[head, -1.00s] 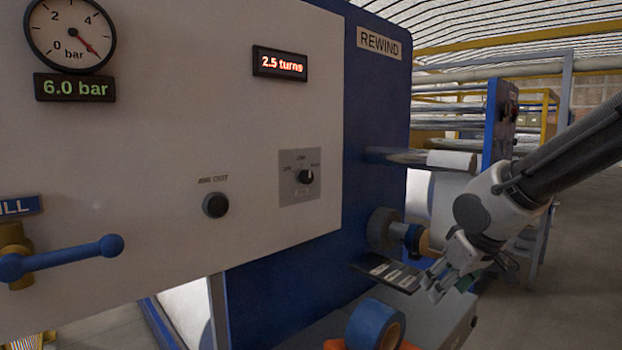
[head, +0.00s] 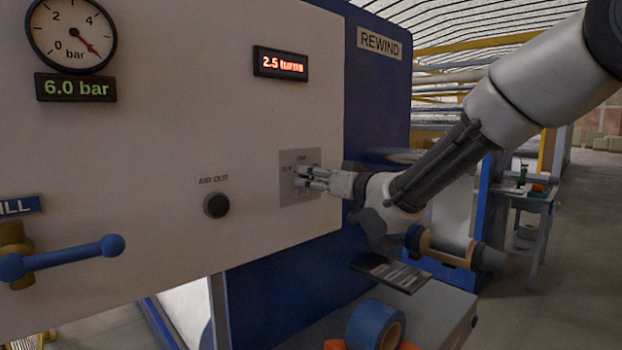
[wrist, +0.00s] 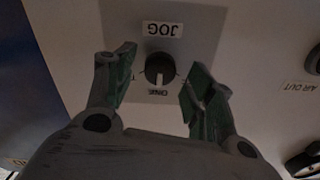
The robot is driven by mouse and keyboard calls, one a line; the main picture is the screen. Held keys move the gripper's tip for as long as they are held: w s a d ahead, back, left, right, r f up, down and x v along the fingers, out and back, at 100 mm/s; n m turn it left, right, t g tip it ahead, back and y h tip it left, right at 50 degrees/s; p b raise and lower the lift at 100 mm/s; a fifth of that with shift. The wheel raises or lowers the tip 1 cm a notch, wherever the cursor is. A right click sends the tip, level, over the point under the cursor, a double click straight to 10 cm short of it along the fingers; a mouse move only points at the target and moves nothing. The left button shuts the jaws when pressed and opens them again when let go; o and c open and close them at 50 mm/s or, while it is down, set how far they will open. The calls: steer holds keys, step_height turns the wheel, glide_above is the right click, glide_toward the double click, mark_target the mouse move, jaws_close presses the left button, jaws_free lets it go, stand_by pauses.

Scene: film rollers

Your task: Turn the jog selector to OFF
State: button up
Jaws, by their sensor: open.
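The jog selector (wrist: 160,68) is a round black knob on a grey plate (wrist: 205,22) with a JOG label, which reads upside down in the wrist view. Another label on the plate is partly readable. My gripper (wrist: 157,85) is open, with one green-padded finger on each side of the knob and gaps to both. In the head view my gripper (head: 308,177) is at the selector plate (head: 290,157) and hides the knob. Whether the fingers touch the panel cannot be told.
The AIR OUT button (head: 216,205) is left of the plate. A blue valve handle (head: 70,257) sticks out at lower left. The 2.5 turns display (head: 281,63) is above. A blue roll (head: 368,322) and a dark labelled strip (head: 391,272) are below.

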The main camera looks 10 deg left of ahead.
steer(key=shift+x, duration=0.85)
steer(key=c, duration=1)
steer(key=shift+n, duration=0.3)
steer(key=n, duration=1.1)
steer(key=shift+f, duration=0.1)
steer(key=shift+n, duration=0.3)
